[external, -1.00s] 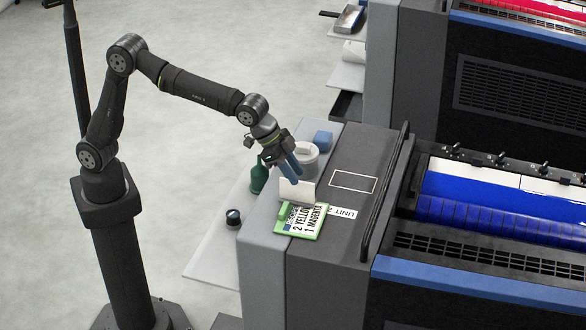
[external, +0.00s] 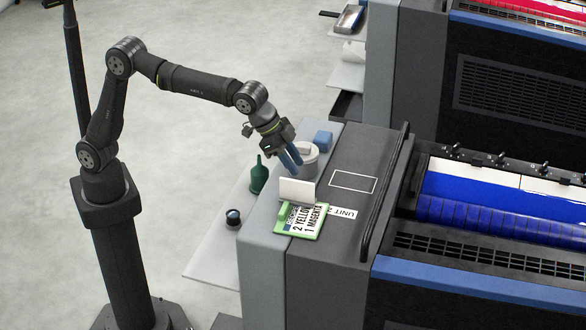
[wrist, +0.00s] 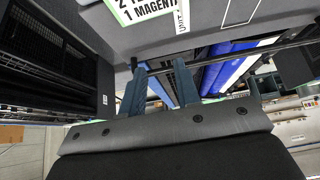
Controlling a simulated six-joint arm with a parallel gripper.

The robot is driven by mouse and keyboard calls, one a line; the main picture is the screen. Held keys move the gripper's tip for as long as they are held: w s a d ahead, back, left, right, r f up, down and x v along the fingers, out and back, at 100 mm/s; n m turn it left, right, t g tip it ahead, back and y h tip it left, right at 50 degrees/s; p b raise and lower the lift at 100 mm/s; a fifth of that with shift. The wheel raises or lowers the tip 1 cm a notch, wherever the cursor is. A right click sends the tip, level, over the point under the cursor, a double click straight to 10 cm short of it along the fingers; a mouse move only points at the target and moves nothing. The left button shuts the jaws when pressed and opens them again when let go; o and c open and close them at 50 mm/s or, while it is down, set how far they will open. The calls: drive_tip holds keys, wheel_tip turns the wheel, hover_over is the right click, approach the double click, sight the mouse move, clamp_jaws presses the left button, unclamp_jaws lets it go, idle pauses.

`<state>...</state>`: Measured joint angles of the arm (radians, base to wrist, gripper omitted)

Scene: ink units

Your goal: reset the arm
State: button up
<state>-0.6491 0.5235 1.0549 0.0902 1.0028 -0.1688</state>
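My gripper (external: 290,157) has two blue fingers and hangs over the light grey top of the near ink unit, in front of a white tub in the external view. In the wrist view my gripper (wrist: 161,75) shows its two fingers apart with a clear gap and nothing between them. My arm reaches out bent from its dark column at the left. A green-framed card (external: 302,220) reading "2 YELLOW 1 MAGENTA" lies on the unit below the gripper; part of it shows at the top of the wrist view (wrist: 140,10).
A white folded card (external: 297,191) stands behind the green card. A white tub (external: 309,160) and a blue block (external: 323,139) are by the fingers. A green bottle (external: 259,178) and a dark round jar (external: 233,217) stand on the side shelf. A dark rail (external: 385,195) runs along the unit.

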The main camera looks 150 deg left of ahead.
drive_tip(key=s+a+f, duration=0.2)
drive_tip(key=a+f, duration=0.2)
drive_tip(key=a, duration=0.7)
drive_tip(key=s+a+f, duration=0.2)
drive_tip(key=a+f, duration=0.2)
drive_tip(key=a, duration=0.7)
drive_tip(key=shift+s+f, duration=0.3)
